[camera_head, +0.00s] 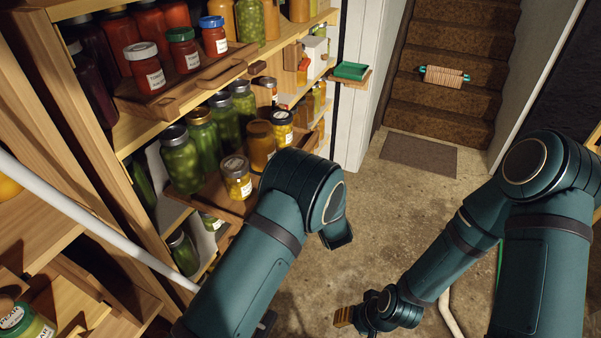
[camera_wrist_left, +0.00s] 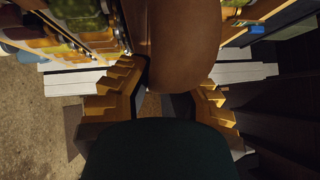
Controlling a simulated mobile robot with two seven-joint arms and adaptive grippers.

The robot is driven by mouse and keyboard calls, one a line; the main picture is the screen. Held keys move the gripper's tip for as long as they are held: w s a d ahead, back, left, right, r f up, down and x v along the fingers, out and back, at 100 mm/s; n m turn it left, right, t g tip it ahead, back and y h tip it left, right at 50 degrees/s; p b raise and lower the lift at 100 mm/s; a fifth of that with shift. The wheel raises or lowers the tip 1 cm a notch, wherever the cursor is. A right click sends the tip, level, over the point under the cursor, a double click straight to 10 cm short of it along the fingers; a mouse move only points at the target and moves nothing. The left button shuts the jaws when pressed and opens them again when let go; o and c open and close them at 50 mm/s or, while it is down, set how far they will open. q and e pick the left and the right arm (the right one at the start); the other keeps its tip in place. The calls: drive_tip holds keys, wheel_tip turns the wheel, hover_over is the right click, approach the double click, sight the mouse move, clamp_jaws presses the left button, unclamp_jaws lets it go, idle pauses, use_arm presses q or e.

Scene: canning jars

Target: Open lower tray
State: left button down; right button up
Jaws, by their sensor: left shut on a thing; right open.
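An upper wooden tray (camera_head: 215,72) holds jars of red preserves and has a wooden handle along its front. Below it, a lower wooden tray (camera_head: 218,198) carries green and yellow jars and sticks out from the shelf. My left forearm covers part of its front edge. My left gripper is hidden in the head view. In the left wrist view my left gripper (camera_wrist_left: 168,82) is shut on a smooth, rounded brown wooden piece (camera_wrist_left: 185,38), which looks like a tray handle. My right gripper (camera_head: 345,316) is open and low over the floor, away from the shelf.
Jars (camera_head: 183,252) stand on a shelf below the trays. A green box (camera_head: 350,71) sits on a small ledge by the white wall panel. The concrete floor (camera_head: 410,185) is open between shelf and stairs.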

use_arm(q)
drive_tip(key=shift+d+r, duration=0.1)
drive_tip(key=shift+r, duration=0.05)
drive_tip(key=c, duration=0.8)
unclamp_jaws()
drive_tip(key=shift+c, duration=0.2)
drive_tip(key=v, duration=1.2)
